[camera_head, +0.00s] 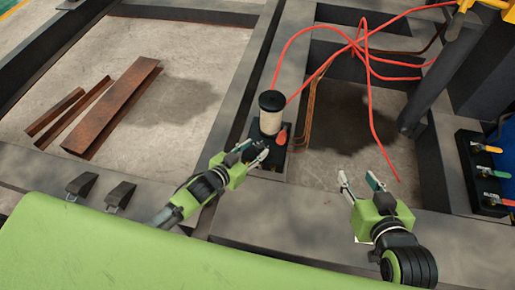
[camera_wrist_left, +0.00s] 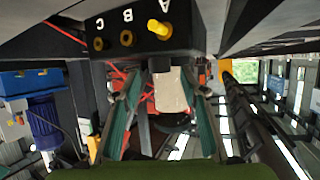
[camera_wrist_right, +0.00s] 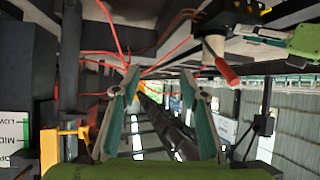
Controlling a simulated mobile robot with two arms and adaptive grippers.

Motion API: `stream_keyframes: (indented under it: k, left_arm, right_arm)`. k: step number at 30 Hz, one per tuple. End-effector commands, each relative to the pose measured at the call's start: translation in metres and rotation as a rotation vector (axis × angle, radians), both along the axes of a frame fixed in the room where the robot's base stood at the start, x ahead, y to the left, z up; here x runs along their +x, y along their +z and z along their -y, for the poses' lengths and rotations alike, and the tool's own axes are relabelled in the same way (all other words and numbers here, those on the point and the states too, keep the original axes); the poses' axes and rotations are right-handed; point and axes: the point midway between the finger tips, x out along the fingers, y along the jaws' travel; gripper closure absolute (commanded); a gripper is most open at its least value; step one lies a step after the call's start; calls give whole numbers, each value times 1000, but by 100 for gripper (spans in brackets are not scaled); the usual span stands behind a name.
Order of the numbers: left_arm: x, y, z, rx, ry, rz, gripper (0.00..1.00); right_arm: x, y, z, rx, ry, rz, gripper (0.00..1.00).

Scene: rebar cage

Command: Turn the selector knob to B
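A black block lettered A, B and C (camera_wrist_left: 80,28) shows upside down at the top of the left wrist view. A yellow fitting (camera_wrist_left: 158,28) sticks out by A; ring-shaped fittings are by B (camera_wrist_left: 127,38) and C. In the head view, a red-orange handle (camera_head: 282,136) stands beside a pale cylinder with a black cap (camera_head: 271,115) on a black base. I cannot tell for sure which part is the selector knob. My left gripper (camera_head: 252,151) is open at this base, with nothing between its fingers. My right gripper (camera_head: 359,183) is open and empty, to the right.
Red hoses (camera_head: 370,85) loop behind the cylinder, above the floor. A black valve block with coloured levers (camera_head: 487,172) stands at the right. Dark beams frame the area. Rusty steel pieces (camera_head: 115,105) lie on the concrete at the left. A green surface (camera_head: 130,250) fills the lower left.

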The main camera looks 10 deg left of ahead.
Motion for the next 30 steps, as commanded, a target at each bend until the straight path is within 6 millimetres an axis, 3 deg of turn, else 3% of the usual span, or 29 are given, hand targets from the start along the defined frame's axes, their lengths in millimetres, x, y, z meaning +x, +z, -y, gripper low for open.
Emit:
stream_keyframes:
  k: [9,21,25,26,30]
  left_arm:
    - [18,-9,7,0,0,0,61]
    - [20,-10,8,0,0,-1,61]
    - [20,-10,8,0,0,-1,95]
    - [20,-10,8,0,0,-1,99]
    - [20,-10,8,0,0,-1,99]
  right_arm:
    - [23,35,-11,44,14,187,60]
    - [26,42,-13,51,15,217,60]
    - [26,42,-13,51,15,217,60]
    - [26,42,-13,51,15,217,60]
    - [26,42,-13,51,15,216,60]
